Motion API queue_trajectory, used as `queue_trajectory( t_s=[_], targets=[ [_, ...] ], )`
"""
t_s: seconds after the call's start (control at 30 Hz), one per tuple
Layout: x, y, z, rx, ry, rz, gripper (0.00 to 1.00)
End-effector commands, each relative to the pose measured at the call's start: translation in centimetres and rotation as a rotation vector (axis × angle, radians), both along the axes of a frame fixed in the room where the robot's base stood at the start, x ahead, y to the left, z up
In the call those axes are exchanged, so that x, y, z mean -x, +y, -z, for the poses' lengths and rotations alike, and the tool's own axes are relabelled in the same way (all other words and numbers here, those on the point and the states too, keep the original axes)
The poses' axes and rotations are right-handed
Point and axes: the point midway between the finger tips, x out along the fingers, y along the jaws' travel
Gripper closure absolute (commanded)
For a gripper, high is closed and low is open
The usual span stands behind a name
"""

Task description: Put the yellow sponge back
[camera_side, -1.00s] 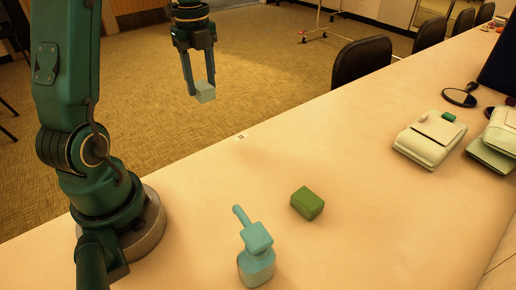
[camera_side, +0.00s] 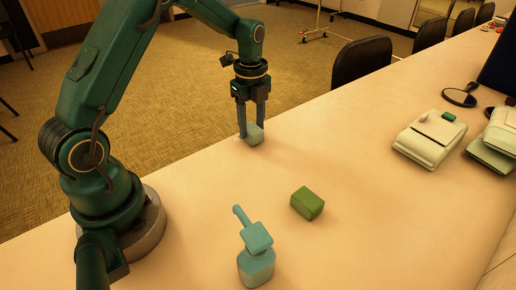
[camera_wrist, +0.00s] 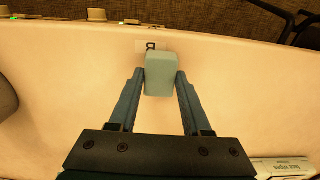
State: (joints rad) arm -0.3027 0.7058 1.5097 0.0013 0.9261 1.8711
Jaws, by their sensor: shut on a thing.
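My gripper (camera_side: 252,132) is shut on a pale blue-grey block (camera_side: 256,134), low at the table's far left edge. In the wrist view the block (camera_wrist: 161,76) sits between the two fingertips. A small white label with a letter (camera_wrist: 150,46) lies on the table just beyond the block, partly covered by it. I cannot tell whether the block touches the table. No clearly yellow sponge shows in either view. A green block (camera_side: 307,203) rests on the table, apart from my gripper.
A pale box-like device (camera_side: 430,139) and a round black mirror (camera_side: 460,96) are at the right. A wipes pack (camera_wrist: 285,167) lies at the wrist view's lower right. The table between is clear. Black chairs (camera_side: 361,61) line the far edge.

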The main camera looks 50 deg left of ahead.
Motion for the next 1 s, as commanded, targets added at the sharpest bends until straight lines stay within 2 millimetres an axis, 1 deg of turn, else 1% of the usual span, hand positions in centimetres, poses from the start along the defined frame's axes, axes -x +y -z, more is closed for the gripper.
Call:
queue_trajectory(
  t_s=[0.07,0.4,0.43,0.47,0.5,0.83,0.93,1.0],
  targets=[
    [0.0,0.0,0.4,0.000,0.001,0.000,1.00],
    [0.0,0.0,0.7,0.000,0.001,0.000,1.00],
    [0.0,0.0,0.7,0.000,0.001,0.000,0.48],
    [0.0,0.0,0.7,0.000,0.000,0.000,0.36],
    [0.0,0.0,0.7,0.000,0.000,0.000,0.22],
    [0.0,0.0,0.5,-0.001,-0.001,0.000,0.22],
    [-0.1,0.0,-0.1,-0.001,-0.003,0.000,0.22],
    [-0.1,0.1,-1.0,-0.001,-0.004,0.000,0.22]
  ],
)
